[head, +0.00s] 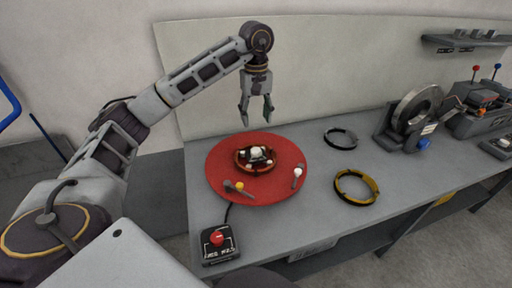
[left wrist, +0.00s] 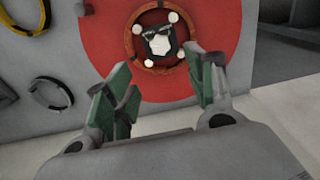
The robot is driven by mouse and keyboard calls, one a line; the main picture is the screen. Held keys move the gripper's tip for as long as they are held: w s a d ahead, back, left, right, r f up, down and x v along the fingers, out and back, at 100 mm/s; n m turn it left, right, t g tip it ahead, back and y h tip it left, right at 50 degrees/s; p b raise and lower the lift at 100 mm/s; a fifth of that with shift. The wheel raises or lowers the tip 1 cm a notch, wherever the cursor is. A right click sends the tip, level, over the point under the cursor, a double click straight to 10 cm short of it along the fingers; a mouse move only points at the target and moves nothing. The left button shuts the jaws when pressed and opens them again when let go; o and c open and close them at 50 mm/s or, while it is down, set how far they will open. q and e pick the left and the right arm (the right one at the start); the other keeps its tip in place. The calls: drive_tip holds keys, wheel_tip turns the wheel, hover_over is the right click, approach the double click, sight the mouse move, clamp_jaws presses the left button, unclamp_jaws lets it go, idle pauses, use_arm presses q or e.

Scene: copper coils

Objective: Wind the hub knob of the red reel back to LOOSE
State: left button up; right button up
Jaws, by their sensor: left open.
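The red reel (head: 224,165) lies flat on the grey bench as a wide red disc. Its hub knob (head: 257,154) sits in the middle, with a pale centre and several white balls around it inside a brown ring. The hub knob also shows in the left wrist view (left wrist: 158,42), beyond my fingertips. My left gripper (head: 257,112) hangs above the back part of the reel, pointing down, open and empty, apart from the knob. Its green-padded fingers are spread in the left wrist view (left wrist: 165,85). The knob's marking cannot be read. My right gripper is not in view.
A control box (head: 219,242) with a red button stands in front of the reel. A black coil ring (head: 341,146) and a yellow coil ring (head: 340,188) lie right of the reel. A grey winding machine (head: 411,122) stands further right. A panel rises behind the bench.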

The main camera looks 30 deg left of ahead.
sight(256, 150)
use_arm(q)
drive_tip(key=shift+f, duration=0.1)
wheel_tip(256, 150, down, 13)
drive_tip(key=shift+r, duration=0.15)
drive_tip(key=shift+f, duration=0.5)
idle(0.6)
drive_tip(key=c, duration=1)
